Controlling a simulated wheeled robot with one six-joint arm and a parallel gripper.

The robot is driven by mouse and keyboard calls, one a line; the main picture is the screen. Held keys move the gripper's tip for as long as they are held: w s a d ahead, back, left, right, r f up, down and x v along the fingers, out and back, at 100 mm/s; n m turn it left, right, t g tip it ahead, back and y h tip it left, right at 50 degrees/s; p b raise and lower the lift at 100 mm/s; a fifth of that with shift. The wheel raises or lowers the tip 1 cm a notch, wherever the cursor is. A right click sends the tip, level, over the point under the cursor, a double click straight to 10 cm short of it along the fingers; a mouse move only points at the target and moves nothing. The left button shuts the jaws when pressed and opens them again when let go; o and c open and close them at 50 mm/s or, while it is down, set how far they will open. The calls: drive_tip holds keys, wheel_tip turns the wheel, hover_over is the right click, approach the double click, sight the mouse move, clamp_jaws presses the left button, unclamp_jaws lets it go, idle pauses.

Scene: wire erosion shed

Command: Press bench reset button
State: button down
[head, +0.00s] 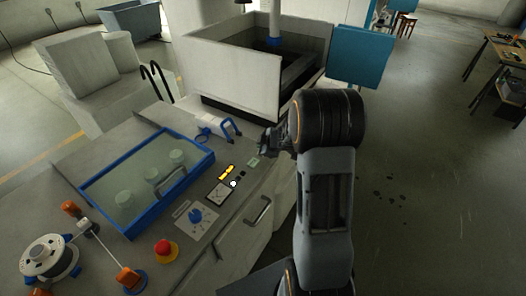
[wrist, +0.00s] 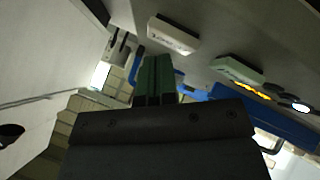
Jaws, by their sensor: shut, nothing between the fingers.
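A small round white lit button (head: 233,184) sits on the bench top beside an orange lit display (head: 226,172); I cannot read which control is marked reset. In the wrist view the white button (wrist: 301,107) and the orange display (wrist: 253,90) are at the right. My gripper (head: 264,146) is shut and empty above the right rear part of the bench, up and right of the button, and apart from it. Its dark green fingers (wrist: 155,68) point away from the wrist camera. A small pale green block (head: 253,162) lies just below the gripper in the head view.
A red stop button (head: 165,250) and a blue knob (head: 195,215) are nearer the front. A blue-framed tray (head: 142,222) fills the bench middle, with a wire spool (head: 48,257) at the left. A blue handle (head: 231,127) and a large open tank (head: 232,75) stand behind.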

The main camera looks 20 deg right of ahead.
drive_tip(key=shift+f, duration=0.4)
drive_tip(key=shift+r, duration=0.15)
idle(0.5)
drive_tip(key=shift+r+p, duration=0.7)
drive_tip(key=shift+p, duration=0.1)
drive_tip(key=shift+r, duration=0.1)
wheel_tip(320, 180, up, 5)
drive_tip(key=p, duration=0.5)
drive_tip(key=shift+p, duration=0.3)
idle(0.4)
